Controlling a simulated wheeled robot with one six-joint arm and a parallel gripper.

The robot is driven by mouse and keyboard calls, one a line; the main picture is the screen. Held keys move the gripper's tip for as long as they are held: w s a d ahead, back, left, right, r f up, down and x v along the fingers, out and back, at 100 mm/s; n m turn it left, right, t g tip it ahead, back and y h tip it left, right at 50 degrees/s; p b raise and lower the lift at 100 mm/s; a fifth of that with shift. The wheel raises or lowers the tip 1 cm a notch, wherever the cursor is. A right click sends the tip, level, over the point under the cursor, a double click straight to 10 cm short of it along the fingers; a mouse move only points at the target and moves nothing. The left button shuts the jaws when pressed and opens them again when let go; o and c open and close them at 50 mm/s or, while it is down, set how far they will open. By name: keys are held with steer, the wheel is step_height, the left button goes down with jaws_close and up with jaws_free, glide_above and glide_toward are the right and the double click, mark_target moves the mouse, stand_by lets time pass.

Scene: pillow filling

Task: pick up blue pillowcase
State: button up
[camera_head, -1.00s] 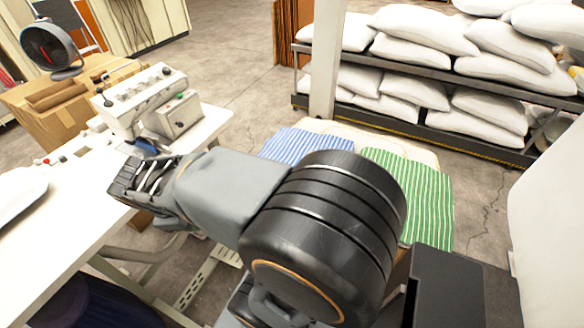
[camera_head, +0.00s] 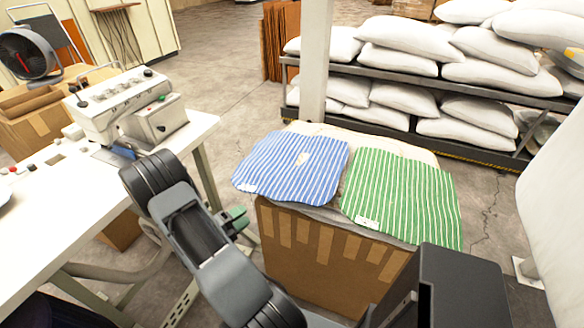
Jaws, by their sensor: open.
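The blue pillowcase (camera_head: 275,170) has white stripes and lies flat at the left on top of a cardboard box, in the head camera view. It has a small pale patch near its middle and a small white label at its lower left. A green-and-white striped pillowcase (camera_head: 400,192) lies beside it on the right. My arm rises at the lower left of the box, and its upper bend is left of the blue pillowcase. Nothing covers the blue pillowcase.
The cardboard box (camera_head: 325,255) stands on the floor in the middle. A white worktable (camera_head: 50,215) with a sewing machine (camera_head: 130,105) is at the left. A rack (camera_head: 470,150) of white pillows stands behind, and a pale post (camera_head: 314,60) rises behind the box.

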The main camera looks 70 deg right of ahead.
mark_target(272, 196)
steer(key=shift+x, duration=6.3)
jaws_close()
steer(key=shift+r+p, duration=2.5)
